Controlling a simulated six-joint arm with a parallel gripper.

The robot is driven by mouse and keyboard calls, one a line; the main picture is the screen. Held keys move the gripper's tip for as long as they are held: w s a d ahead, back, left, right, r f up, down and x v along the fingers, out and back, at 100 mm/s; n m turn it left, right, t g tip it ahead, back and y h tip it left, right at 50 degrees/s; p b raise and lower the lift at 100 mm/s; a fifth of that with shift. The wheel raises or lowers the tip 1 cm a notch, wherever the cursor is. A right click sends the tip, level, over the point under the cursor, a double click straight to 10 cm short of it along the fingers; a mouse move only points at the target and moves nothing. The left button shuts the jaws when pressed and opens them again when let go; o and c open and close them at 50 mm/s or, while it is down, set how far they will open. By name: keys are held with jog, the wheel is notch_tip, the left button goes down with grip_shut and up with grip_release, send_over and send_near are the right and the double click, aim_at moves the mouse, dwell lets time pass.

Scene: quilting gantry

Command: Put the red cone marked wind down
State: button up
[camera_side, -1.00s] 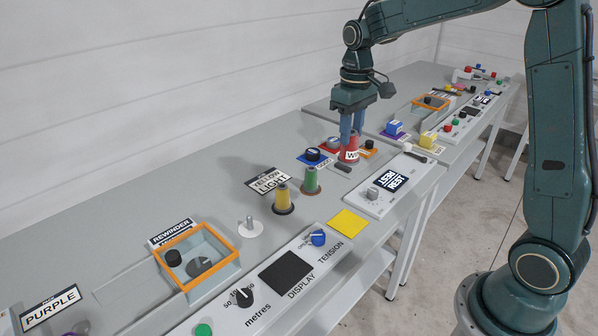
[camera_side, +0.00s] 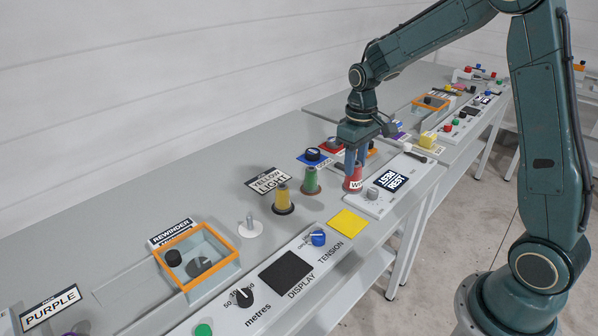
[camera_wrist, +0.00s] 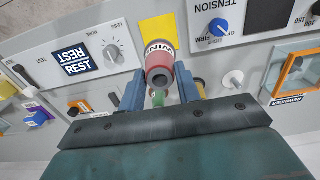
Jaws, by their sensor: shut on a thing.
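The red cone (camera_side: 353,182) has a white label band, partly covered in the side view. In the wrist view the red cone (camera_wrist: 168,72) shows its open end towards the camera, and its band reads "WIND". My gripper (camera_side: 353,164) is shut on it, with blue fingers on either side. In the wrist view the fingers of my gripper (camera_wrist: 160,92) flank the cone. The cone is between the green cone and the REST panel; I cannot tell its exact height above the bench.
A green cone (camera_side: 311,180) and a yellow cone (camera_side: 283,197) stand to the left. A yellow square (camera_side: 349,224) lies nearer the front edge. The REST panel (camera_side: 408,172) with its knob is at the right. A bare peg (camera_side: 249,227) stands on a white disc.

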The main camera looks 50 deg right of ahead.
jog(key=shift+f, duration=5.75)
jog(key=shift+f, duration=0.1)
jog(key=o, duration=1.1)
jog(key=shift+c, duration=0.2)
notch_tip(320, 180, up, 10)
jog(key=shift+r, duration=1.1)
jog(key=shift+r, duration=0.1)
